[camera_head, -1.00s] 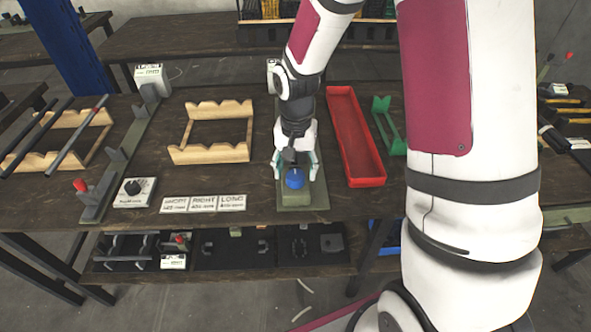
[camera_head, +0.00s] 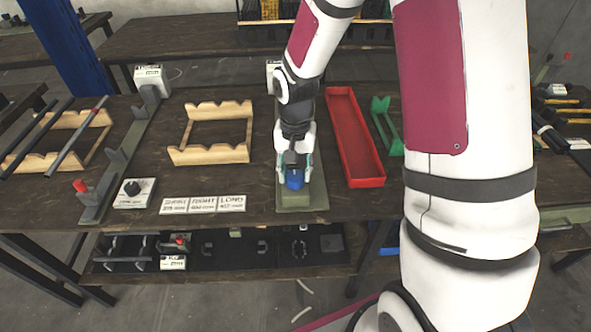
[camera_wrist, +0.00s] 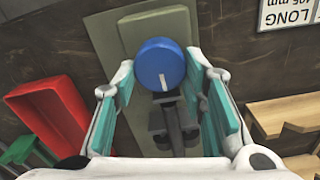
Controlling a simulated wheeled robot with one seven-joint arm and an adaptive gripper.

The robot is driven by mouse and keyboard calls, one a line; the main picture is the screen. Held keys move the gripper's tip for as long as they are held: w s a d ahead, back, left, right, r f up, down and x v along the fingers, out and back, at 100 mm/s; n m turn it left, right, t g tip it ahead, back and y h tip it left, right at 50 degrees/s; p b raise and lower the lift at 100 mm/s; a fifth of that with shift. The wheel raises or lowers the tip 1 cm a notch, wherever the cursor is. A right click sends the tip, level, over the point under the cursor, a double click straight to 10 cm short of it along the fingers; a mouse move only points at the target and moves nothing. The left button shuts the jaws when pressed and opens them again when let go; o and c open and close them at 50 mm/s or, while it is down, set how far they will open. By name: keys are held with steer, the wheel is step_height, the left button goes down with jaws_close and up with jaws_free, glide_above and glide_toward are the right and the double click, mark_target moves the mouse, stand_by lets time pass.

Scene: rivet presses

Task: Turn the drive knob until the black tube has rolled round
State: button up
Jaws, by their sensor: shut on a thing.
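The blue drive knob (camera_head: 294,180) stands at the front end of a green base plate (camera_head: 316,190). In the wrist view, the knob (camera_wrist: 160,62) shows a short white mark near its lower edge. My gripper (camera_head: 295,176) reaches down over it, with its two teal pads (camera_wrist: 170,85) on either side and shut on it. A dark grey bracket or shaft (camera_wrist: 172,125) runs back from the knob between the fingers. I cannot make out the black tube on this base; my arm hides much of it.
A red tray (camera_head: 354,137) and a green rack (camera_head: 384,118) stand right of the base. A wooden cradle (camera_head: 210,155) stands left of it, with label cards (camera_head: 203,204) in front.

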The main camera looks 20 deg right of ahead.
mark_target(294, 174)
steer(key=n+p, duration=0.1)
steer(key=n, duration=0.3)
steer(key=shift+a+n, duration=0.1)
steer(key=shift+n, duration=0.2)
steer(key=shift+a+n+p, duration=0.1)
steer(key=shift+n+p, duration=0.65)
steer(key=shift+n, duration=1.25)
steer(key=o, duration=1.2)
steer(key=shift+c, duration=0.2)
step_height(294, 174, up, 12)
